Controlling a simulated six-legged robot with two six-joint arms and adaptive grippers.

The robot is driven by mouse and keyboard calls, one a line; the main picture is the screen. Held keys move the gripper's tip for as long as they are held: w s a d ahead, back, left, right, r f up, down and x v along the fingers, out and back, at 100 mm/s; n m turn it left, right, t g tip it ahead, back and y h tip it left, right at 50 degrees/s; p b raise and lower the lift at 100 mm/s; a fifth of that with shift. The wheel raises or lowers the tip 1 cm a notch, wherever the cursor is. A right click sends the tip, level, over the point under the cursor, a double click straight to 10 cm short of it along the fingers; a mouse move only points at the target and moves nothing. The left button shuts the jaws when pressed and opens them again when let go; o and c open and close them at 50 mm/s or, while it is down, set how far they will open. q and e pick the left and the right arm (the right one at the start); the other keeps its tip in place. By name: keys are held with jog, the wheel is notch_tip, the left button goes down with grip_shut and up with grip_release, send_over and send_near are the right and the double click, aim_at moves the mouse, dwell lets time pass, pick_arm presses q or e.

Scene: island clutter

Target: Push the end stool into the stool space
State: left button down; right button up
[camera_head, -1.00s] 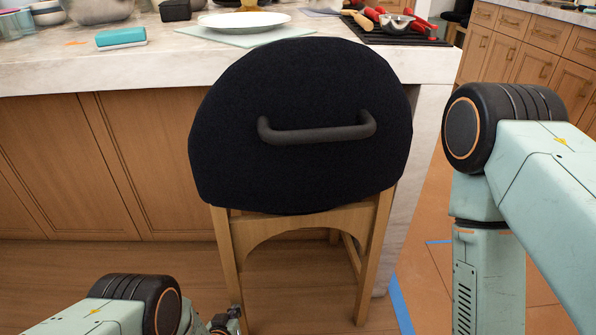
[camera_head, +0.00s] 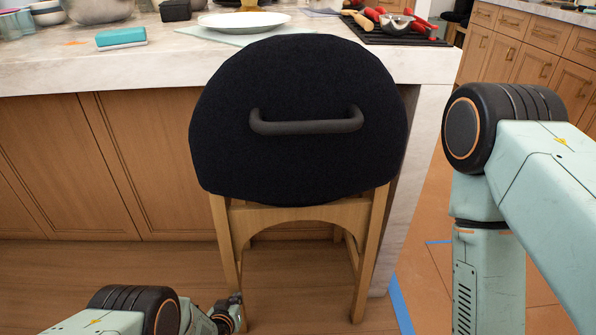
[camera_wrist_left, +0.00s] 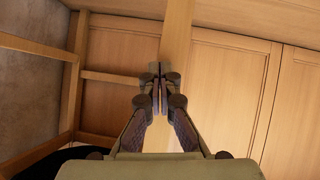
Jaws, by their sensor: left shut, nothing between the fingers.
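The end stool (camera_head: 300,170) stands upright at the island's right end, with a black padded back, a grey bar handle (camera_head: 306,122) and pale wooden legs. Its back stands in front of the counter edge and hides the seat. The stool space is the area under the counter, mostly hidden behind the stool. My left gripper (camera_head: 234,305) is low at the stool's left leg. In the left wrist view the gripper (camera_wrist_left: 160,76) is shut and empty, with its tips at or very near a wooden leg (camera_wrist_left: 177,35); contact is unclear. My right gripper is out of view.
The marble counter (camera_head: 130,67) carries a plate (camera_head: 245,20), a teal box (camera_head: 121,37) and a black mat with utensils. A marble end panel (camera_head: 415,180) stands right of the stool. Wooden cabinet panels (camera_head: 150,160) line the left. Floor at left is clear.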

pick_arm(q)
jog(key=shift+w+d+r, duration=0.35)
jog(key=shift+w+r, duration=0.1)
jog(key=shift+w, duration=0.3)
jog(key=shift+s, duration=0.1)
jog(key=shift+s+a+f+p, duration=0.15)
jog(key=shift+s+p, duration=0.5)
jog(key=shift+s, duration=0.7)
jog(key=shift+s+a+f+p, duration=0.15)
jog(key=shift+s+p, duration=0.5)
jog(key=shift+s, duration=0.7)
